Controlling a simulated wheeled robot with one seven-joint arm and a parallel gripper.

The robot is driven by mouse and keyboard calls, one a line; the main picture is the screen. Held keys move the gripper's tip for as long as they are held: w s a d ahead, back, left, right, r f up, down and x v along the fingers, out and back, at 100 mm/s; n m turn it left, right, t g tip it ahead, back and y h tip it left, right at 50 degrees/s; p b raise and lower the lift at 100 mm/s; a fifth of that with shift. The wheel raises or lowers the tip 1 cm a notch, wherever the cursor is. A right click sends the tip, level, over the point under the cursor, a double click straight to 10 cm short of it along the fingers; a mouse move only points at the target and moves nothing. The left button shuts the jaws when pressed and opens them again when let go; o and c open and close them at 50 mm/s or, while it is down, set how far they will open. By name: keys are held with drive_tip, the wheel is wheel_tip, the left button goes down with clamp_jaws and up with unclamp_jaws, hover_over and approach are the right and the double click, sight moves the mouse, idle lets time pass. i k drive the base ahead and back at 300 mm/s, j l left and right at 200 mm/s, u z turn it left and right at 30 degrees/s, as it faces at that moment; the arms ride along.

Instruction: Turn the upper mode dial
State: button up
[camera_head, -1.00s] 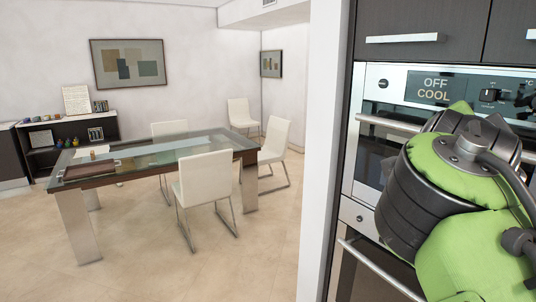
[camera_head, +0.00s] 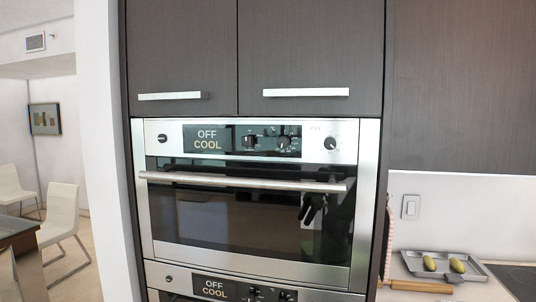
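The upper oven (camera_head: 250,265) is in the middle of the head view, built into a dark cabinet. Its control strip has a display (camera_head: 208,139) reading OFF COOL. Right of the display are a dark left dial (camera_head: 249,142), a dark middle dial (camera_head: 284,143) and a separate round right dial (camera_head: 330,143). Their labels are too small to read, so I cannot tell which is the mode dial. My gripper is not in view. A dark shape in the door glass looks like a reflection.
A long bar handle (camera_head: 240,182) juts out below the upper controls. A lower oven (camera_head: 180,279), also showing OFF COOL, sits beneath. Cabinet doors (camera_head: 310,45) are above. A counter with a tray (camera_head: 415,271) is at right; a white chair (camera_head: 62,210) is at left.

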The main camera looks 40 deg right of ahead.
sight(247, 141)
drive_tip(key=z, duration=0.85)
